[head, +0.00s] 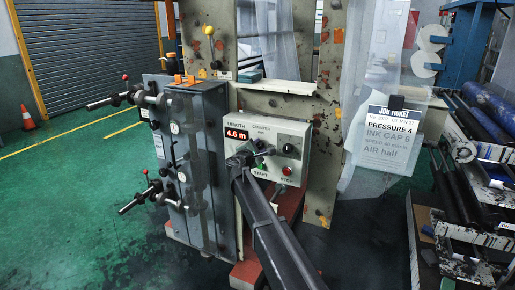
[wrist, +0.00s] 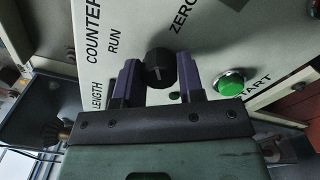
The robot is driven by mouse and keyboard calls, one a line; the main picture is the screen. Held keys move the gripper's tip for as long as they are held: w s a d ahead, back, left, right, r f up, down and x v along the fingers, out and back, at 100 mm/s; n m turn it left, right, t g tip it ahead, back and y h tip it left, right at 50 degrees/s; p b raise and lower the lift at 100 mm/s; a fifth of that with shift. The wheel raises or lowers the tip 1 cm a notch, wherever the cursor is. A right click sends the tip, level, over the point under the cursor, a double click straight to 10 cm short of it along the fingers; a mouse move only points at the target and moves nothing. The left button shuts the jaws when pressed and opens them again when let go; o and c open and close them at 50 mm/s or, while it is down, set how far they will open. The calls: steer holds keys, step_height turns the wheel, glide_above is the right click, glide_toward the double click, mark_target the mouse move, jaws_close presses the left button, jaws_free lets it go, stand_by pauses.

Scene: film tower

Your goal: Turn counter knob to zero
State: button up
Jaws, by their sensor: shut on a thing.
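The control box (head: 300,135) has a red display (head: 236,134) reading 4.6 m in the head view. Its black counter knob (wrist: 160,68) shows in the wrist view, with a short pale pointer line on its face. RUN and ZERO are printed on the panel on either side of the knob; I cannot tell exactly where the pointer stands. My gripper (wrist: 160,78) is shut on the knob, one purple finger on each side. In the head view my gripper (head: 247,154) covers part of the panel around the knob.
A green start button (wrist: 231,82) sits close to the right finger. A red button (head: 287,171) and another black knob (head: 290,150) are on the panel's right. A grey unit with red-tipped levers (head: 195,150) stands left. A job ticket (head: 390,140) hangs right.

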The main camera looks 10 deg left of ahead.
steer(key=m, duration=0.6)
steer(key=shift+m, duration=0.3)
stand_by(0.4)
steer(key=o, duration=0.9)
steer(key=shift+s, duration=0.1)
steer(key=v, duration=1)
steer(key=shift+s+a, duration=0.15)
steer(key=shift+s, duration=0.1)
